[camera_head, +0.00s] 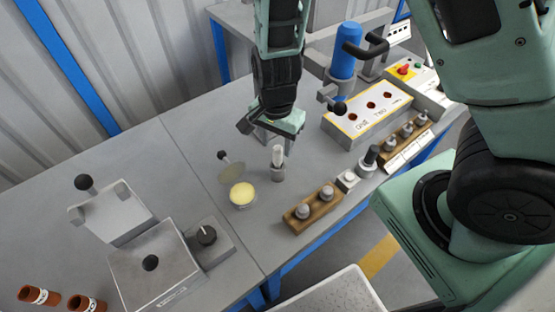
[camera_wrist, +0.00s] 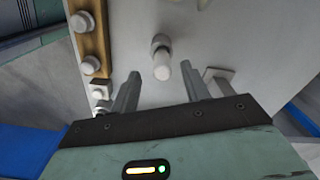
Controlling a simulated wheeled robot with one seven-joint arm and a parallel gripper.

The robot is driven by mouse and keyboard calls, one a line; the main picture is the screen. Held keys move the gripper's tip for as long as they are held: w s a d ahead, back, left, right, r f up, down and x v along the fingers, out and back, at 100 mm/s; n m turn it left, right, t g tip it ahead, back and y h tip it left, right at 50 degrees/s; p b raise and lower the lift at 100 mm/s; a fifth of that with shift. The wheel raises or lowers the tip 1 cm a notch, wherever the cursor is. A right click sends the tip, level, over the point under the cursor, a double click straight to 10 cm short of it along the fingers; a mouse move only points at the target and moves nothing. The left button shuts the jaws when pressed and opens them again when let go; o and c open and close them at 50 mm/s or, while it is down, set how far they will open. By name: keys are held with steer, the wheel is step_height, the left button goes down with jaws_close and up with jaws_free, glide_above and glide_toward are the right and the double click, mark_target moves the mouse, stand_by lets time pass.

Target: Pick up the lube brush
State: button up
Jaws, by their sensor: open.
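What looks like the lube brush (camera_head: 278,156) is a pale upright handle standing in a small grey cup (camera_head: 278,174) on the grey table. Its bristles are not visible. My gripper (camera_head: 268,138) is above the table near the handle's top, with its fingers partly hidden in the head view. In the wrist view my gripper (camera_wrist: 161,82) is open, with two grey fingers apart. The pale handle (camera_wrist: 161,72) shows between the fingertips, with no visible contact.
A yellow-filled round dish (camera_head: 243,194) sits in front of the cup, beside a round lid (camera_head: 232,172) with a black knob. A wooden block (camera_head: 312,210) with knobs stands to the right. A labelled box (camera_head: 368,115) is behind it. Grey boxes (camera_head: 155,268) stand at left.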

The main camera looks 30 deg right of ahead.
mark_target(277, 148)
steer(key=f, duration=0.4)
steer(key=shift+w+d+f, duration=0.1)
steer(key=shift+w+d, duration=0.15)
steer(key=shift+d, duration=0.05)
steer(key=shift+f, duration=0.5)
jaws_close()
